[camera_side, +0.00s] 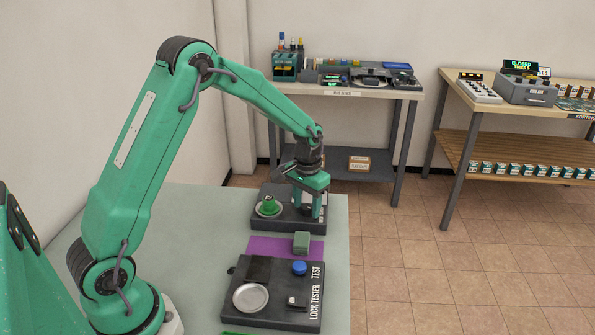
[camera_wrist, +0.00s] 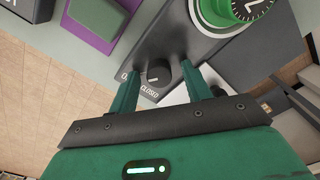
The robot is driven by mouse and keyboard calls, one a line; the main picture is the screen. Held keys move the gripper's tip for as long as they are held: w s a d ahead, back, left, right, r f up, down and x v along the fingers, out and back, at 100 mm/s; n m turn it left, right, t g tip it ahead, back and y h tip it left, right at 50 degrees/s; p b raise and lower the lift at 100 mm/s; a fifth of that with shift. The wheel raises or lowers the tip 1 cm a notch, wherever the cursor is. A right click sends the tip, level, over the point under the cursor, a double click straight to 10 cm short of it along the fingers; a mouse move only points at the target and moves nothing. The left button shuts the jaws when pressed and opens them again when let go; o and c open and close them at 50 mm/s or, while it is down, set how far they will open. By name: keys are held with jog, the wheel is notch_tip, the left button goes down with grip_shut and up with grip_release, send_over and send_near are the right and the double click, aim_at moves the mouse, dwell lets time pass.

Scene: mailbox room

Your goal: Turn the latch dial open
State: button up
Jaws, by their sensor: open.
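The latch dial (camera_wrist: 158,75) is a small dark round knob with a light pointer line, in the wrist view, on a grey unit (camera_side: 290,222). The word CLOSED is printed beside it; another label at its left is partly hidden by a finger. My gripper (camera_wrist: 163,77) is open, with one green finger on each side of the dial. I cannot tell whether either finger touches it. In the side view my gripper (camera_side: 310,207) points down over the right part of the grey unit, and the dial is hidden there.
A green round piece with a clock-like face (camera_wrist: 240,8) sits in a pale dish (camera_side: 262,213) left of my gripper. A green block (camera_side: 301,243) lies on a purple mat (camera_side: 265,247). Nearer stands the lock tester (camera_side: 270,307) with a blue knob (camera_side: 299,267).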

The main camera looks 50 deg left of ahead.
aim_at(306, 207)
jog(key=n, duration=0.4)
jog(key=shift+n, duration=0.3)
jog(key=n, duration=0.4)
jog(key=r, duration=0.8)
jog(key=shift+s+r, duration=0.15)
jog(key=shift+s, duration=0.05)
jog(key=s+d+r+m+t, duration=0.2)
jog(key=s+r+m, duration=0.2)
jog(key=s, duration=0.6)
jog(key=s+d+r+m+t, duration=0.2)
jog(key=s+d+r+m, duration=0.1)
jog(key=s+r, duration=0.5)
jog(key=s+m, duration=0.1)
jog(key=s, duration=0.1)
jog(key=shift+s+d+r+t, duration=0.25)
jog(key=shift+s+r+t, duration=0.05)
jog(key=shift+r, duration=0.1)
dwell(0.6)
jog(key=shift+s+d+f+m+t, duration=0.15)
jog(key=shift+s+m, duration=0.2)
jog(key=shift+s, duration=0.35)
jog(key=shift+s+d+f+m+t, duration=0.1)
jog(key=shift+s+m+t, duration=0.1)
jog(key=shift+s+m, duration=0.4)
jog(key=shift+s+d+f+m+t, duration=0.1)
jog(key=shift+s+f+m+t, duration=0.05)
jog(key=shift+s, duration=0.7)
